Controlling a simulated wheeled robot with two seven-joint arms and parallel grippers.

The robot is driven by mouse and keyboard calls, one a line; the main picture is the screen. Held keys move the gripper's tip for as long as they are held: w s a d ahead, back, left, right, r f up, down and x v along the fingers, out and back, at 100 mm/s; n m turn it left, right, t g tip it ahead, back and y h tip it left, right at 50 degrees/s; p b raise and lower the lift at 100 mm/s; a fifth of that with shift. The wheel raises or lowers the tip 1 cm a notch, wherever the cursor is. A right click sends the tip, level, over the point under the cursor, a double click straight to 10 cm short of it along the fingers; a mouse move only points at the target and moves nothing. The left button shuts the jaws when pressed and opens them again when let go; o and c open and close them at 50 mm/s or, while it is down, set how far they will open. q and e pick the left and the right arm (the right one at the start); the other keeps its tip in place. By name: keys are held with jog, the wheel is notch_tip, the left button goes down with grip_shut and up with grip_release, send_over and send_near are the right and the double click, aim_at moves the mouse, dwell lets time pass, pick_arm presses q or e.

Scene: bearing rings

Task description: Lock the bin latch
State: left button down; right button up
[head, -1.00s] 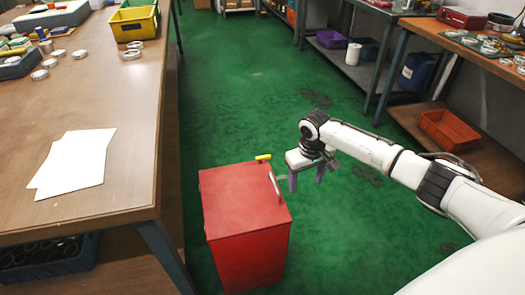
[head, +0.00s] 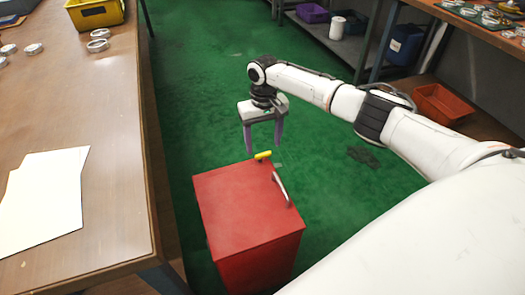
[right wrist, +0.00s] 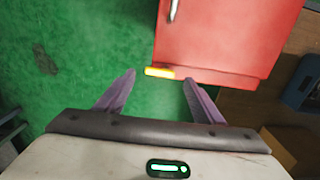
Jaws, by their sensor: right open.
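A red bin (head: 243,210) with a closed flat lid stands on the green floor in the head view. A silver handle (head: 281,188) is on its right side. The yellow latch (head: 263,155) sits at the lid's far edge. In the right wrist view the latch (right wrist: 159,72) lies at the edge of the red bin (right wrist: 225,40), ahead of and between my fingertips. My right gripper (head: 263,149) is open and empty, pointing down with purple fingers at the latch's far side. It also shows in the right wrist view (right wrist: 158,76). I cannot tell whether it touches the latch. My left gripper is not in view.
A wooden table (head: 110,110) with white sheets (head: 45,190) and metal rings (head: 98,40) stands close on the bin's left. A bench with an orange crate (head: 443,104) below is at the right. Green floor (head: 200,80) is clear behind the bin.

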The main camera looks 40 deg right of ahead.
aim_at(263, 154)
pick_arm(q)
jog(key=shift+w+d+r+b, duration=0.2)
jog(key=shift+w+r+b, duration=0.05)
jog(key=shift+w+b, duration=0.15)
pick_arm(e)
jog(key=shift+f, duration=1.9)
jog(key=c, duration=1)
jog(key=shift+c, duration=0.2)
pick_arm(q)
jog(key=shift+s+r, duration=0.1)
